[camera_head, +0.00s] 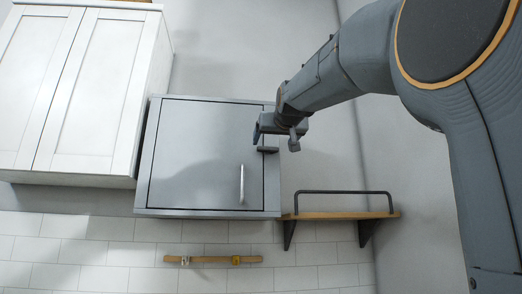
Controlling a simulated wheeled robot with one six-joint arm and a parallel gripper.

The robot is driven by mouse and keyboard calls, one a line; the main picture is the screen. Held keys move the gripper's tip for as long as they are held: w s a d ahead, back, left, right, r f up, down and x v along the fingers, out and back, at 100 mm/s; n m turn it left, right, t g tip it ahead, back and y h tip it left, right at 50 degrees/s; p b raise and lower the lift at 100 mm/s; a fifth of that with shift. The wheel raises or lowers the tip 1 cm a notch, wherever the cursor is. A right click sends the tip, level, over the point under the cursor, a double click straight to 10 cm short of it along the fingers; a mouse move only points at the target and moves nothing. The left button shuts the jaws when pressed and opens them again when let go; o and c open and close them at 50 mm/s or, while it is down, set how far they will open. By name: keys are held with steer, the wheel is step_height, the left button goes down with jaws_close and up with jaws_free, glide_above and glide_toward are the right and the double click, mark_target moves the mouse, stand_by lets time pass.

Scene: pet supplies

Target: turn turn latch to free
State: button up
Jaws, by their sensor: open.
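A grey metal cabinet (196,150) hangs on the wall with its door shut. A vertical bar handle (242,184) is on the right part of the door. A small dark bar, which looks like the turn latch (268,150), lies about level across the door's right edge, above the handle. My gripper (266,136) is open at the cabinet's right edge, just above the latch and close to it. I cannot tell whether it touches the latch. My gripper and wrist hide the upper right edge of the cabinet.
A white two-door cabinet (82,90) hangs to the left. A wooden shelf with a dark rail (345,215) is on the wall at the lower right. A wooden strip with small hooks (212,259) is below the metal cabinet. The wall right of the cabinet is clear.

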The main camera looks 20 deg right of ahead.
mark_target(268, 148)
steer(key=shift+p+x, duration=1.6)
steer(key=shift+x, duration=2.2)
steer(key=shift+a+r, duration=0.1)
steer(key=shift+r, duration=0.05)
steer(key=c, duration=1.1)
steer(key=shift+o, duration=0.2)
